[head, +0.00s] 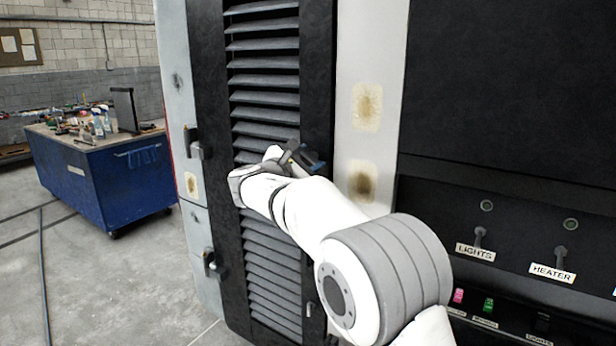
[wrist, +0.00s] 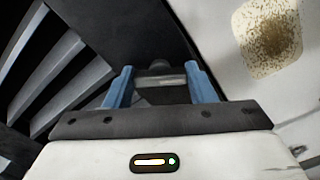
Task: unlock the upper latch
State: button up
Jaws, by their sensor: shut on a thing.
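A louvred dark door (head: 318,70) stands in front of me. My gripper (head: 308,160) is at the door's right-hand frame, about mid-height, with my white arm reaching in from the lower right. In the wrist view, the blue fingers of my gripper (wrist: 160,76) stand on both sides of a small dark piece, the upper latch (wrist: 160,66), and are shut on it. A greyish bar shows just below it between the fingers. In the head view my gripper and wrist hide the latch, so I cannot tell its turn.
Dark handle-like fittings (head: 197,146) sit at the door's left edge. A pale post with brown stains (head: 367,105) stands right of the door, then a dark panel with switches labelled LIGHTS and HEATER (head: 551,272). A blue workbench (head: 97,178) stands far left, with open floor before it.

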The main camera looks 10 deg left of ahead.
jog(key=m+b, duration=0.4)
jog(key=b, duration=0.1)
jog(key=m+b, duration=0.2)
jog(key=shift+f, duration=0.4)
jog(key=m+b, duration=0.4)
jog(key=m, duration=0.1)
jog(key=shift+r, duration=0.15)
jog(key=shift+r+m+b, duration=0.1)
jog(key=shift+m+b, duration=0.2)
jog(key=shift+m, duration=0.1)
jog(key=o, duration=1)
jog(key=shift+s, duration=0.1)
jog(key=b+v, duration=0.1)
jog(key=v, duration=0.6)
jog(key=shift+s, duration=0.3)
